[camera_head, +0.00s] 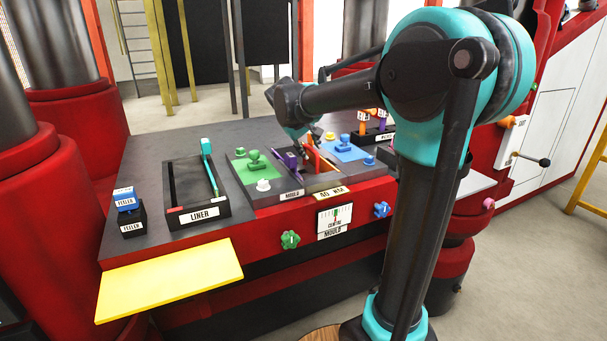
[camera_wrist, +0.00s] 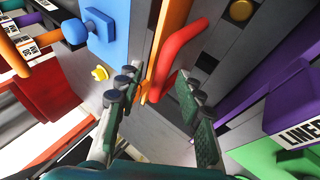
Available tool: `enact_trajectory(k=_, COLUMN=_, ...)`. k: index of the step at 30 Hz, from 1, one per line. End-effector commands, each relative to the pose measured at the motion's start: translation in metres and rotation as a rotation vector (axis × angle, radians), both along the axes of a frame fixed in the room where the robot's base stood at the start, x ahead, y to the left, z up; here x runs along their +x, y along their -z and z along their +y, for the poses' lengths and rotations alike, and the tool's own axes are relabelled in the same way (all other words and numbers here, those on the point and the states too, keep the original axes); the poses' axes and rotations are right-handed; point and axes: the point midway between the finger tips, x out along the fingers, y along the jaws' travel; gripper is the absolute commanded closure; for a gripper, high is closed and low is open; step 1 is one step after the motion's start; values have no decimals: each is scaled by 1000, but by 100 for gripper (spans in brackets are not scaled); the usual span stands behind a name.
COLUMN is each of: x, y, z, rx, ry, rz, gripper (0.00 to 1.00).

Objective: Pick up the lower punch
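No label in view reads as lower punch, so I cannot name it for certain. A red bar handle (camera_wrist: 180,52) beside an orange upright plate (camera_wrist: 166,45) stands in the mould slot; both show as an orange-red piece (camera_head: 313,160) in the head view. My gripper (camera_wrist: 157,103) is open above the mould, its two fingers apart on either side of the handle's lower end. Nothing is visibly clamped, and contact cannot be told. Orange and purple handled pieces with labels (camera_head: 370,121) stand in a rack behind right; their labels are too small to read.
A blue plate (camera_head: 348,150) with a knob lies on the other side. The liner tray (camera_head: 197,213) and feeler blocks (camera_head: 130,217) are at left.

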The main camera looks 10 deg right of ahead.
Motion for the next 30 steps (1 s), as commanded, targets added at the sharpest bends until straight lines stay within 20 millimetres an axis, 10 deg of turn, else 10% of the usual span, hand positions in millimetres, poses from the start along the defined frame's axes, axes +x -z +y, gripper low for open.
enact_trajectory(k=11, x=7, y=12, z=-5, rx=1, ry=-2, rz=0, gripper=63)
enact_trajectory(k=21, x=7, y=11, z=-5, rx=1, ry=-2, rz=0, gripper=100)
enact_trajectory(k=30, x=7, y=11, z=-5, rx=1, ry=-2, rz=0, gripper=100)
